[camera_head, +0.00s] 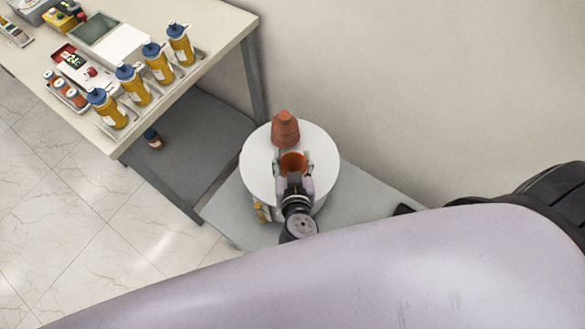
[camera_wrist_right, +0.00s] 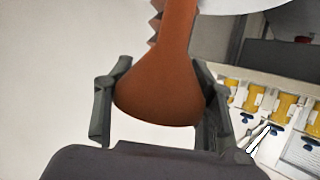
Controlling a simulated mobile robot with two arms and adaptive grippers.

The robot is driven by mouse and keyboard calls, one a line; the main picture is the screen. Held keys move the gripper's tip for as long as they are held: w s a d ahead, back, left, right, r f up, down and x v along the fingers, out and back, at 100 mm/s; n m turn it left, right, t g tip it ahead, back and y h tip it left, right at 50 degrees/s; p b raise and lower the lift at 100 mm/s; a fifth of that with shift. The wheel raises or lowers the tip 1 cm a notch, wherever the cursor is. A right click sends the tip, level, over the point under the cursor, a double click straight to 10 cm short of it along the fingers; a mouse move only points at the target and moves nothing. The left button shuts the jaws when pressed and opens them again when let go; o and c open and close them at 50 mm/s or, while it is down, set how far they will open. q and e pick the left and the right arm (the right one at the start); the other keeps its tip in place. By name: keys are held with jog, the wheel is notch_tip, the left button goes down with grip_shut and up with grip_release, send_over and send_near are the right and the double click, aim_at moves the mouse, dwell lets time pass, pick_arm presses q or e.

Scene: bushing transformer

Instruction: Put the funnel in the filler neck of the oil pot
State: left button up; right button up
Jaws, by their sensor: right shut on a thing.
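My right gripper (camera_head: 293,168) is shut on the funnel (camera_head: 292,162), an orange-brown cone with its open mouth facing up. In the right wrist view the funnel (camera_wrist_right: 162,85) sits between the two fingers (camera_wrist_right: 158,105), its narrow end towards the white top. The white, round-topped oil pot (camera_head: 258,166) stands below the gripper, with a ribbed brown bushing (camera_head: 286,130) on it just beyond the funnel. The filler neck does not show, and I cannot tell whether the funnel's tip touches or enters anything. My left gripper is not in view.
The oil pot stands on a low grey surface (camera_head: 357,205) beside a wall. A table (camera_head: 215,28) at the upper left holds several yellow bottles (camera_head: 181,44) with blue caps, small containers and a device. Open floor (camera_head: 130,210) lies at the left.

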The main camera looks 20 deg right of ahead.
aim_at(293, 168)
jog(key=shift+f+b, duration=0.65)
jog(key=shift+f, duration=1.65)
jog(key=shift+f, duration=0.15)
jog(key=o, duration=1)
jog(key=b+v, duration=0.1)
jog(key=v, duration=1.1)
